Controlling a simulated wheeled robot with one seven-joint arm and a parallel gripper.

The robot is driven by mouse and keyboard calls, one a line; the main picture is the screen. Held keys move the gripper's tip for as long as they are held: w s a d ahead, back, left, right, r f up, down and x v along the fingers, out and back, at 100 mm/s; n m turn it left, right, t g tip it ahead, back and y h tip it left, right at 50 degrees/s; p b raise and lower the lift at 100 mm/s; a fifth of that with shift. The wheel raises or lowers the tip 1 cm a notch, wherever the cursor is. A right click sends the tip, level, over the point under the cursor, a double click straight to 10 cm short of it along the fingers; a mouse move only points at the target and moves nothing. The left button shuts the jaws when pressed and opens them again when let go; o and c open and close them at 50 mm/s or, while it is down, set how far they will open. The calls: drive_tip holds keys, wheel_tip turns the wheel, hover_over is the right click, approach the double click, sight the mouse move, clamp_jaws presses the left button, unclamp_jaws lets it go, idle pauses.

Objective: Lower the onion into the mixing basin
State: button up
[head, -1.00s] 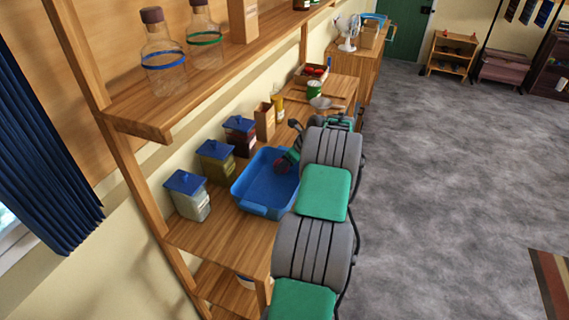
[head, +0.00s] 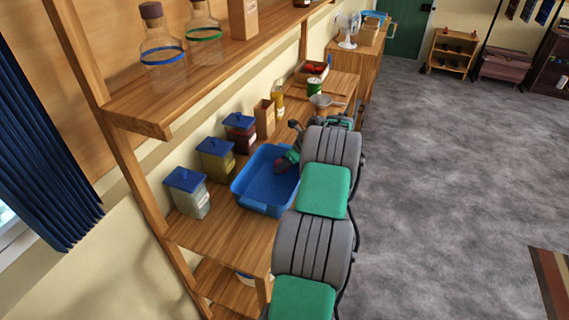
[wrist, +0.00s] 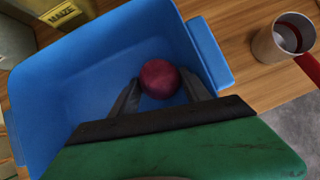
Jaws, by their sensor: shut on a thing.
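The onion (wrist: 159,79) is a dark red ball seen in the wrist view, between the fingertips of my gripper (wrist: 160,92). My gripper is shut on it. The mixing basin is a blue rectangular tub (wrist: 65,90) that fills much of the wrist view, and the onion appears over its inside, near one wall. In the head view the basin (head: 262,205) stands on the wooden shelf, and my gripper (head: 284,163) reaches in at its far right side. The onion is hard to make out there, and whether it touches the basin floor cannot be told.
Several blue-lidded jars (head: 215,158) stand along the wall behind the basin. A metal cup with a red handle (wrist: 283,38) stands beside the basin. A cardboard box (head: 265,118) and a green can (head: 314,87) are farther back. An upper shelf (head: 190,90) holds bottles.

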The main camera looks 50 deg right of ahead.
drive_tip(key=shift+f, duration=0.15)
drive_tip(key=o, duration=1.5)
